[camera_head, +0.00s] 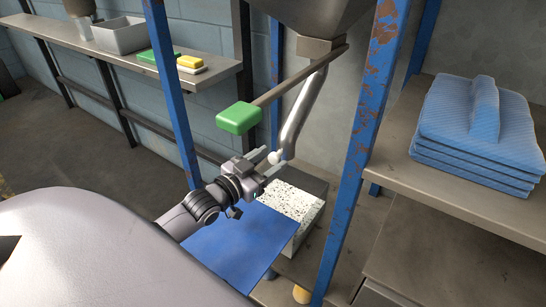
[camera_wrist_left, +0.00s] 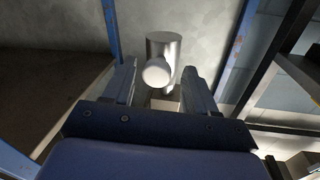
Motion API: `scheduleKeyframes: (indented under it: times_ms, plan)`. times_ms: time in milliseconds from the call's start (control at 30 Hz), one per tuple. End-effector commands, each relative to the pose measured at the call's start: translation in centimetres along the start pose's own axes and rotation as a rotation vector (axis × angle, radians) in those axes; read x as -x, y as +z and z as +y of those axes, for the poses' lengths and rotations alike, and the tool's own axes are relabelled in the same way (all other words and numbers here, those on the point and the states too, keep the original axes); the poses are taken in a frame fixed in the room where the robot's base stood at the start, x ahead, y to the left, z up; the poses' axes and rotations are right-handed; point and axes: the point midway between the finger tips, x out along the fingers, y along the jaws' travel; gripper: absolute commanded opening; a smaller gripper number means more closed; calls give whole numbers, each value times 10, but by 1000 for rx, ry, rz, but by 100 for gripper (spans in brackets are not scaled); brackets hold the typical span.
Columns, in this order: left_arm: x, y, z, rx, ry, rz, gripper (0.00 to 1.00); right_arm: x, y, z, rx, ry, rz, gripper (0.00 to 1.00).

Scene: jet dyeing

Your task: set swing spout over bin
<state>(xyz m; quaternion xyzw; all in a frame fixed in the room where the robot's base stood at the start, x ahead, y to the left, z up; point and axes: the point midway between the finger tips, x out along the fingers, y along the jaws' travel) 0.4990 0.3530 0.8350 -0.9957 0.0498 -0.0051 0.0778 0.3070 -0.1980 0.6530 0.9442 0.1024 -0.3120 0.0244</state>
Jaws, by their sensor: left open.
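The swing spout (camera_head: 302,110) is a shiny metal tube slanting down from under a grey hopper (camera_head: 312,18). A pale round knob (camera_head: 275,157) sits near its lower end. In the left wrist view the spout (camera_wrist_left: 168,45) and its knob (camera_wrist_left: 156,72) appear between my fingers. My left gripper (camera_head: 270,168) is open, with its fingers on either side of the knob; I cannot tell whether they touch it. Below stands a box with a speckled white top (camera_head: 292,203), possibly the bin, partly hidden by my gripper and a blue panel (camera_head: 235,245). My right gripper is not in view.
A bar with a green handle (camera_head: 240,118) juts out above my gripper. Blue rusty posts (camera_head: 364,140) and (camera_head: 172,90) frame the spout. Folded blue cloths (camera_head: 478,135) lie on the right shelf. A left shelf holds a white tray (camera_head: 120,35) and a yellow block (camera_head: 190,61).

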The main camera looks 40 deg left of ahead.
Motion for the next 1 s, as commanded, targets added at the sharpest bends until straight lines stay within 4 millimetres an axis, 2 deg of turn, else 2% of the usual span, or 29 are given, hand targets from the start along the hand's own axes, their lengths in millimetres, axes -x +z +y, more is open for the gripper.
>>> scheduleKeyframes:
  times_ms: [200, 400, 1000]
  plan:
    - [29, 0, 0, -1, 0, -1, 57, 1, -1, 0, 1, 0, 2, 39]
    - [46, -1, -1, -1, -1, 0, 57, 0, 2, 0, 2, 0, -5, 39]
    - [50, -1, -1, -1, -1, 2, 57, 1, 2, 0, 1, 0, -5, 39]
